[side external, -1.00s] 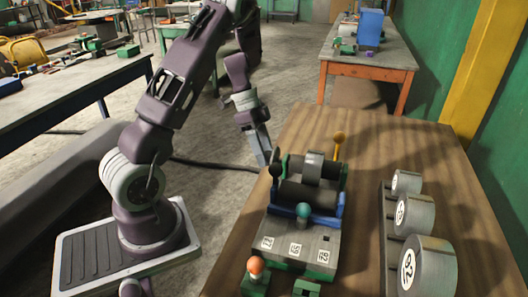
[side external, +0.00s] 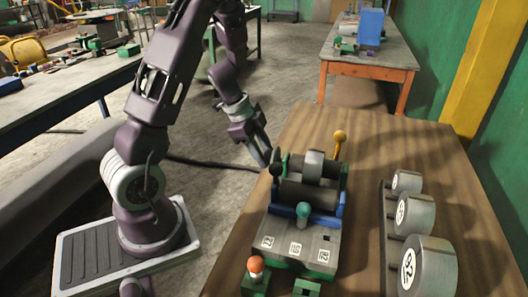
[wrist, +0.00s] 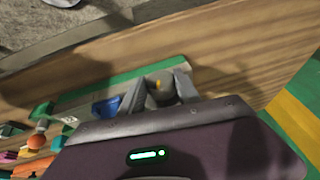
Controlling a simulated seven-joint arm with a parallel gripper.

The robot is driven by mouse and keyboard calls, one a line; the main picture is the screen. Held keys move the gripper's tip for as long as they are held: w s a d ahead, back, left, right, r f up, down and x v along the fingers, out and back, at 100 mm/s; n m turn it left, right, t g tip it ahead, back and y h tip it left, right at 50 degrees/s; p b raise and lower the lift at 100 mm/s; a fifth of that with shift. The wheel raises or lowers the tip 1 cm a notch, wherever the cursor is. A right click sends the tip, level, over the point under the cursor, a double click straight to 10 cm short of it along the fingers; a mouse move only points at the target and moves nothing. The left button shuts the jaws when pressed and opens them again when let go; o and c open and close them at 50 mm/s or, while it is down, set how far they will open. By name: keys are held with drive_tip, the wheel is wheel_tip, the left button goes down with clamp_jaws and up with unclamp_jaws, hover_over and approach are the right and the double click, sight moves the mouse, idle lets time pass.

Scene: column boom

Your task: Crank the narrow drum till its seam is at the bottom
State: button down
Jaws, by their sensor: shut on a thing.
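A grey narrow drum (side external: 314,160) sits on dark rollers (side external: 308,191) in a blue-and-green machine on the wooden table. I cannot make out its seam. A dark crank handle (side external: 275,166) stands at the machine's left side. My gripper (side external: 268,162) reaches down from the upper left, its fingertips at this handle. In the wrist view, my gripper (wrist: 160,90) has its two fingers on either side of a dark round piece, which looks like the handle's grip. The fingers hide part of it.
A teal knob (side external: 303,210) and an orange knob (side external: 256,265) stand towards the front. Three metal drums of different sizes (side external: 415,214) sit in a rack at right. Bare tabletop lies between rack and machine.

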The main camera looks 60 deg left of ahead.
drive_tip(key=shift+s+t+y, duration=0.1)
drive_tip(key=shift+t+y, duration=0.4)
drive_tip(key=shift+y, duration=0.1)
drive_tip(key=shift+d, duration=0.1)
drive_tip(key=c, duration=0.9)
unclamp_jaws()
drive_tip(key=shift+o, duration=0.2)
drive_tip(key=v, duration=0.7)
